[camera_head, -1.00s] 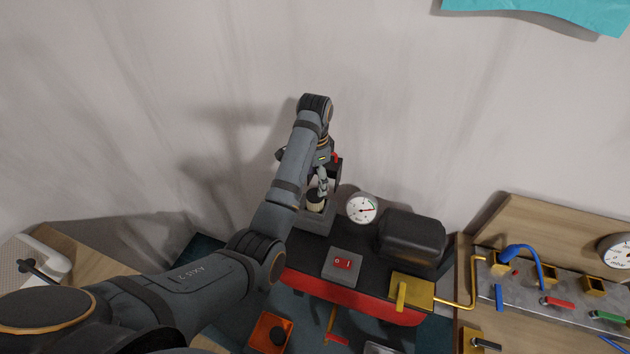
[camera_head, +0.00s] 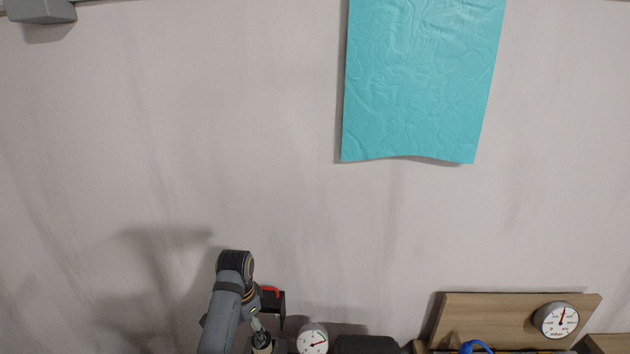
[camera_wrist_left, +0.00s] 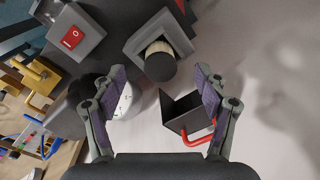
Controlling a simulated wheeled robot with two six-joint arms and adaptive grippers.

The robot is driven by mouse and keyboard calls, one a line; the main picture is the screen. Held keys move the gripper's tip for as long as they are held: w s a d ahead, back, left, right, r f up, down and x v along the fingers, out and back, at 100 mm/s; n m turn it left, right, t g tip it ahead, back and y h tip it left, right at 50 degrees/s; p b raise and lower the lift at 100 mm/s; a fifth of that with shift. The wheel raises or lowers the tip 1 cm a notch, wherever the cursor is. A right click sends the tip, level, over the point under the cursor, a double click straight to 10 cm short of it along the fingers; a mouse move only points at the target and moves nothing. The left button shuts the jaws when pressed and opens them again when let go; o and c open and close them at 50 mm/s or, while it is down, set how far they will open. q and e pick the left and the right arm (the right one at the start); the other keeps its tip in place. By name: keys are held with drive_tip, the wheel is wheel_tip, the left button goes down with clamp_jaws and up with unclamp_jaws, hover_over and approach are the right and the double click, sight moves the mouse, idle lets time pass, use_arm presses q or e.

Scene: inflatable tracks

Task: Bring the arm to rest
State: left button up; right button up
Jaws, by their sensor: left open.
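My left arm (camera_head: 228,315) rises from the bottom edge of the head view, to the left of a round white gauge (camera_head: 312,339). My left gripper (camera_head: 261,338) points down beside the gauge and is partly cut off. In the left wrist view the left gripper (camera_wrist_left: 160,82) has its two purple-padded fingers wide apart with nothing held between them. A cylinder (camera_wrist_left: 160,60) with a tan band and dark end stands in a grey block just beyond the fingertips. My right gripper shows in neither view.
A dark open box with a red handle (camera_wrist_left: 198,138) is by the right finger. The gauge (camera_wrist_left: 122,102) is behind the left finger. A red switch (camera_wrist_left: 73,38) and yellow valve (camera_wrist_left: 38,75) are at upper left. A turquoise sheet (camera_head: 422,80) hangs on the pale wall.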

use_arm(q)
drive_tip(key=s+a+f+n+t, duration=0.2)
drive_tip(key=s+a+n, duration=0.15)
drive_tip(key=s, duration=0.85)
drive_tip(key=s+a+f+n+t, duration=0.15)
drive_tip(key=s+n, duration=0.25)
drive_tip(key=s, duration=0.9)
drive_tip(key=s+a+f+g+y+b, duration=0.1)
drive_tip(key=a+f+b, duration=0.15)
drive_tip(key=f, duration=1.25)
drive_tip(key=a+f+g+b, duration=0.1)
drive_tip(key=f+b, duration=0.2)
drive_tip(key=f, duration=1.3)
drive_tip(key=s+f+b, duration=0.4)
drive_tip(key=s+f, duration=1.5)
drive_tip(key=f, duration=0.3)
drive_tip(key=shift+a+f+g+b, duration=0.15)
drive_tip(key=shift+a+g+b, duration=0.15)
drive_tip(key=shift+a+g, duration=0.1)
drive_tip(key=shift+c, duration=0.2)
